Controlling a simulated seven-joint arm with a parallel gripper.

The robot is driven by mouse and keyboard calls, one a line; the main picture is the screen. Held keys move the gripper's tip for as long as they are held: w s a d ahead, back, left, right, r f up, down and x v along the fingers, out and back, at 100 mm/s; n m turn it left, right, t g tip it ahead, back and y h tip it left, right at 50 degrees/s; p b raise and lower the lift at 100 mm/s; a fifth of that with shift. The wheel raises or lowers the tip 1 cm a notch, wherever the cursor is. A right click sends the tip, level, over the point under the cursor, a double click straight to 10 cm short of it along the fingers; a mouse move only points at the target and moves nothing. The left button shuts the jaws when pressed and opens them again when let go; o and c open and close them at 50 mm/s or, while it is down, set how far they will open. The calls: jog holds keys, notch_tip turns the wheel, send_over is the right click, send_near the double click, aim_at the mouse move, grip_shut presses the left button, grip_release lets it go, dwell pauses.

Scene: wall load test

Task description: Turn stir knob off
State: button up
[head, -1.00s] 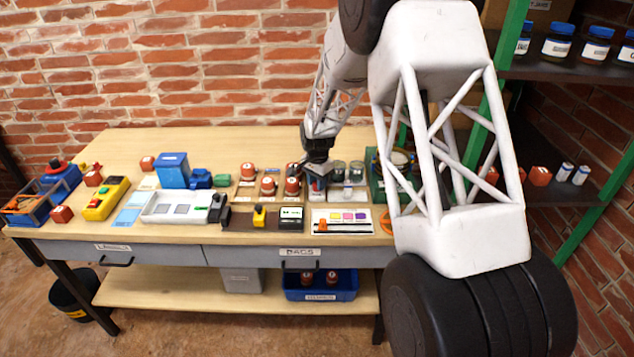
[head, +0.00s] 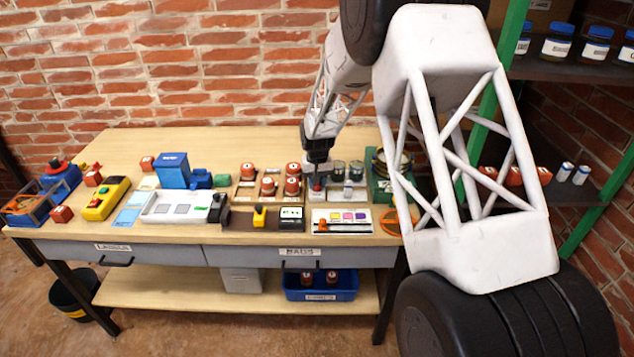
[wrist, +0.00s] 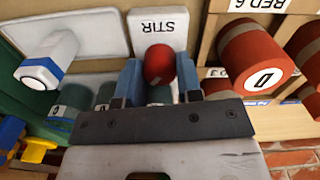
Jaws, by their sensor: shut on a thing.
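The stir knob (wrist: 158,62) is a round red knob beside a white plate (wrist: 157,27) lettered STIR in the wrist view. My gripper (wrist: 158,78) has one blue finger on each side of the knob and is shut on it. The knob's lower part is hidden between the fingers, and I cannot tell which way it is turned. In the head view my gripper (head: 317,172) points down at the small grey station on the right half of the bench, and red shows (head: 317,184) just below it.
A white vial with a blue band (wrist: 48,62) stands to the left in the wrist view, and a red numbered cylinder (wrist: 250,52) to the right. Dark cups (head: 356,169) stand close behind in the head view. A slider panel (head: 342,222) lies in front.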

jog(key=n, duration=0.3)
jog(key=shift+n, duration=2.2)
jog(key=o, duration=0.9)
jog(key=shift+o, duration=0.2)
jog(key=shift+r, duration=0.15)
jog(key=shift+r, duration=3.75)
jog(key=shift+r, duration=0.1)
